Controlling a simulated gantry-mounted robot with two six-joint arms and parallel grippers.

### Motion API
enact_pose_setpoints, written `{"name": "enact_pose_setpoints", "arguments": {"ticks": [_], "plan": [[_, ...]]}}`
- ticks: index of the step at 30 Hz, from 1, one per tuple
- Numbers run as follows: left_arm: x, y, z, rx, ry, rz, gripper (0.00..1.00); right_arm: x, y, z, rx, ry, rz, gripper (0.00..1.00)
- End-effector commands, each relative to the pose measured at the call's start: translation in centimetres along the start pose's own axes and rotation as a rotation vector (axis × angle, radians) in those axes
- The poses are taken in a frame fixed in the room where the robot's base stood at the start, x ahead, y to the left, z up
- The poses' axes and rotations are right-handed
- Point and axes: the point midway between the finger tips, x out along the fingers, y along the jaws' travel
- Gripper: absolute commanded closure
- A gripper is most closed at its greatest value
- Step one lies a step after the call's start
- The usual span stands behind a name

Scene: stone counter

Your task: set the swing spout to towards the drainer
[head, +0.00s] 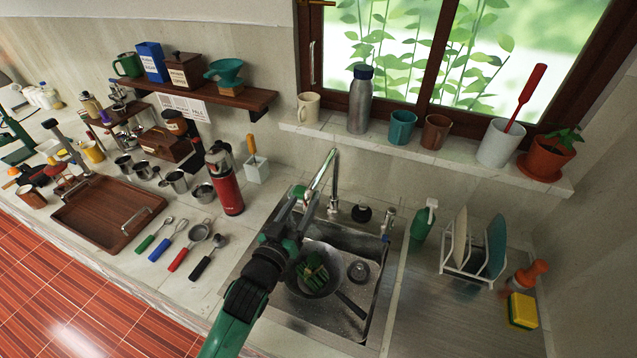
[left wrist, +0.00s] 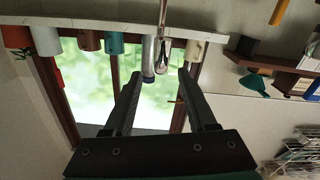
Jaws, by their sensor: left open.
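The chrome swing spout (head: 323,172) rises behind the sink and arches forward and slightly left over the sink's back edge. It also shows in the left wrist view (left wrist: 162,35), hanging between the lines of my two fingers. My left gripper (head: 307,205) is open, with its fingers around the spout's free end; I see no clear contact. Its fingers (left wrist: 160,78) are spread wide in the left wrist view. The drainer, a white rack (head: 466,268) with plates, stands on the ribbed board right of the sink. My right gripper is not in view.
The sink (head: 376,247) holds a dark pan (head: 318,287) with green items. A green bottle (head: 422,222) stands between sink and drainer. A red grinder (head: 228,190) stands left of the sink, and several utensils lie in front of it. A sill with cups is above.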

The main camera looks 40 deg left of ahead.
Motion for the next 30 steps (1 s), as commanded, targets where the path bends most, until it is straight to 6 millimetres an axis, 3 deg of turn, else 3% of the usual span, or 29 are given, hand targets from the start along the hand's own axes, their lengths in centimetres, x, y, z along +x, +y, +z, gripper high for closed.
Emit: {"name": "enact_pose_setpoints", "arguments": {"ticks": [12, 18, 25, 30], "plan": [[8.6, 0.0, 0.0, 0.001, 0.002, 0.0, 0.43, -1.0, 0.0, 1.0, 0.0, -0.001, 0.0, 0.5], [10.0, 0.0, -0.1, 0.001, 0.001, 0.0, 0.43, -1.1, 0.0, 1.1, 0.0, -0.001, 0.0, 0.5], [10.1, 0.0, -0.1, 0.001, 0.001, 0.0, 0.43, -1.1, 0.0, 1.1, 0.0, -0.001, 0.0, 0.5], [10.1, 0.0, -0.1, 0.001, 0.001, 0.0, 0.74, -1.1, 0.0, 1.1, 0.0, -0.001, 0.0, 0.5]]}}
